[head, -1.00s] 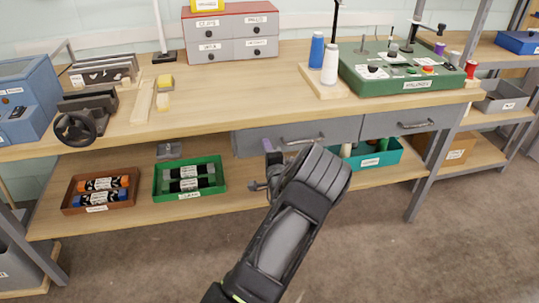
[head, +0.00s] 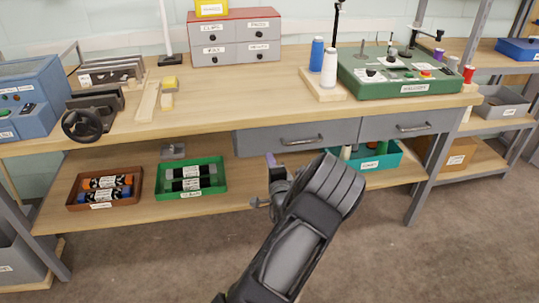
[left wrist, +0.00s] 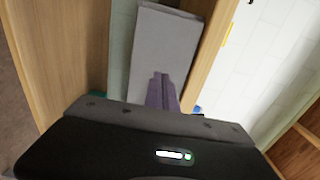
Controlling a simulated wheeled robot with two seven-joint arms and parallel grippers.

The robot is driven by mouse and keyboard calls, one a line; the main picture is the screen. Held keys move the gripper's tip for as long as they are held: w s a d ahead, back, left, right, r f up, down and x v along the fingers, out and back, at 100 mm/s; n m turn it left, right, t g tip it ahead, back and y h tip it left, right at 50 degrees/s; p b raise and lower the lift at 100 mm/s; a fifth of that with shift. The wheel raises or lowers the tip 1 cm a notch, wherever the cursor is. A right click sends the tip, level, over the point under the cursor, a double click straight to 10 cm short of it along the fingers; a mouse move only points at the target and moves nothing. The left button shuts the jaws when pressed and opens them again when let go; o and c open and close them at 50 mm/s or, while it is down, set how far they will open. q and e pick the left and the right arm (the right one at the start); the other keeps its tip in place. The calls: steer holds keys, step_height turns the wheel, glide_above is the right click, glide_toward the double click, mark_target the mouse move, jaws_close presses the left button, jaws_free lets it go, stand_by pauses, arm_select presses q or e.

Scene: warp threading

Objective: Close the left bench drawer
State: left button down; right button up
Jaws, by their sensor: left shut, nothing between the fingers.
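The left bench drawer (head: 255,143) is a grey front with a metal bar handle (head: 302,140), under the bench top. Its front sits close under the bench edge; I cannot tell whether it is fully flush. My left gripper (head: 270,160) is shut and empty, just below the drawer's lower edge in the head view. In the left wrist view its purple fingers (left wrist: 163,92) are together, in front of a grey panel (left wrist: 160,50) that looks like the drawer front. I cannot tell whether they touch it. My right gripper is out of view.
The right bench drawer (head: 410,124) sits beside the left one. On the lower shelf (head: 130,222) are a brown tray (head: 72,195), a green tray (head: 158,190) and a teal bin (head: 385,161). A green machine (head: 370,90) stands on the bench. The floor in front is clear.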

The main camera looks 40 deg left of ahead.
arm_select(q)
steer(key=v, duration=0.6)
steer(key=shift+d+r, duration=0.15)
steer(key=shift+d, duration=0.1)
